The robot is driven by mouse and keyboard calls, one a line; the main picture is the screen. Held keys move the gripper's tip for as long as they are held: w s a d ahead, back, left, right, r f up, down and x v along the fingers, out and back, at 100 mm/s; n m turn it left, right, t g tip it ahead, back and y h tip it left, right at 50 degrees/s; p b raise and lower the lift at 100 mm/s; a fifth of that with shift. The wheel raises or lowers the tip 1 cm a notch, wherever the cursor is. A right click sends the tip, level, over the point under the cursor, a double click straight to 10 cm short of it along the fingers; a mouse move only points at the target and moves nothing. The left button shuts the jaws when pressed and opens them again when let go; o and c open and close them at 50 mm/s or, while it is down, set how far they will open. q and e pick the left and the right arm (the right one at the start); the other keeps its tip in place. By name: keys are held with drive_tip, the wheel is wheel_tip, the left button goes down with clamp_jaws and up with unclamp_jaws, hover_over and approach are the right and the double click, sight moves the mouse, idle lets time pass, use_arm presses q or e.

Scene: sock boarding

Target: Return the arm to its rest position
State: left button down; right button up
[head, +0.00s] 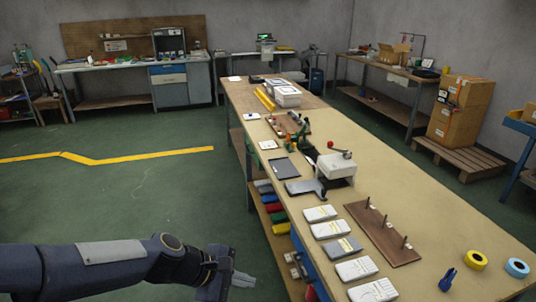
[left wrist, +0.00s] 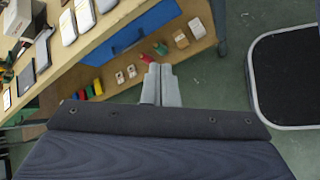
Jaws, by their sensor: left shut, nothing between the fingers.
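My left gripper (head: 243,279) is at the bottom of the head view, over the green floor and left of the workbench's near part. It is shut and empty, apart from the bench. The left wrist view shows its two grey fingers (left wrist: 161,84) side by side and together, with the bench's lower shelf beyond them. My left arm comes in from the left edge of the head view, roughly level. My right gripper is not in either view.
The long workbench (head: 292,175) holds several pale packs (head: 330,229), a peg board (head: 383,234), tape rolls (head: 477,260) and a white-topped device (head: 336,168). Its lower shelf (left wrist: 190,50) carries small items. A black mat (left wrist: 288,75) lies on the floor. Floor left of the bench (head: 150,190) is clear.

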use_arm(q)
drive_tip(key=s+a+r+m+t+y+p, duration=0.1)
drive_tip(key=s+a+r+m+y, duration=0.1)
drive_tip(key=s+a+m, duration=0.4)
drive_tip(key=s+a+r+m+t+y+p, duration=0.1)
drive_tip(key=s+a+r+m, duration=0.3)
drive_tip(key=s+a, duration=0.5)
drive_tip(key=s+m+y, duration=0.1)
drive_tip(key=s+m, duration=0.1)
drive_tip(key=s, duration=0.1)
drive_tip(key=shift+s+a+y, duration=0.2)
drive_tip(key=shift+s+y, duration=0.1)
drive_tip(key=shift+y, duration=0.1)
drive_tip(key=shift+r, duration=0.1)
